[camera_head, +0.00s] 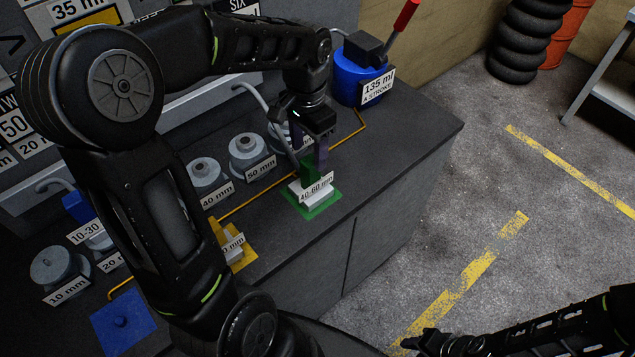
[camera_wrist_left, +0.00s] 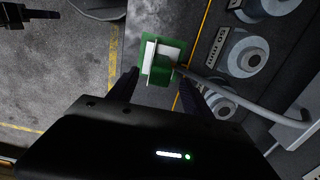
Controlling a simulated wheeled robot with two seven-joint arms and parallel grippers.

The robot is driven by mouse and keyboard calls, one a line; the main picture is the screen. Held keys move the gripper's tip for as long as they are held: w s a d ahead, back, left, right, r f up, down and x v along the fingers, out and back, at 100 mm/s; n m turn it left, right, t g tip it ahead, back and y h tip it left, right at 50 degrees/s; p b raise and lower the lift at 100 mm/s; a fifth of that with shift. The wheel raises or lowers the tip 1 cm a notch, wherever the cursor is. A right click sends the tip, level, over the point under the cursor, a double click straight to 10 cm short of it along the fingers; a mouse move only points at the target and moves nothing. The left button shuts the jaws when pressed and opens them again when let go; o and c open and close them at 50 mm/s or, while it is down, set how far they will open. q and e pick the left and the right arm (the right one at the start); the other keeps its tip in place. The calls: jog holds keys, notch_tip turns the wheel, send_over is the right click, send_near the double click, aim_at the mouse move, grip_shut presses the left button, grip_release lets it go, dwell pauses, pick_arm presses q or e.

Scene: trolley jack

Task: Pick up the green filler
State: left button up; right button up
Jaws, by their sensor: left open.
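The green filler (camera_head: 308,167) stands on a green square (camera_head: 327,200) near the cabinet top's front edge. A white label reading 40-60 mm covers its front. My left gripper (camera_head: 309,154) points down over the filler, its fingers around or close to the filler's upper part. In the left wrist view the filler (camera_wrist_left: 160,70) lies just ahead of the open left fingers (camera_wrist_left: 158,84), roughly between them; contact cannot be told. My right gripper (camera_head: 424,343) is low at the right, over the floor and away from the filler; its jaw opening is unclear.
Grey cylinders (camera_head: 246,148) labelled by size stand behind the filler, beside a yellow line and a grey hose or pipe. A blue pump (camera_head: 356,75) with a red handle stands at the back. The cabinet top's right end is clear.

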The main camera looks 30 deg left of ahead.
aim_at(310, 160)
pick_arm(q)
jog(key=shift+w+a+f, duration=0.1)
jog(key=shift+w+f, duration=0.35)
jog(key=shift+f, duration=0.1)
jog(key=shift+s+r, duration=0.15)
jog(key=shift+s, duration=0.05)
jog(key=shift+w+f, duration=0.1)
jog(key=shift+f, duration=1.25)
jog(key=shift+f+p, duration=0.55)
jog(key=shift+f, duration=2.05)
grip_shut()
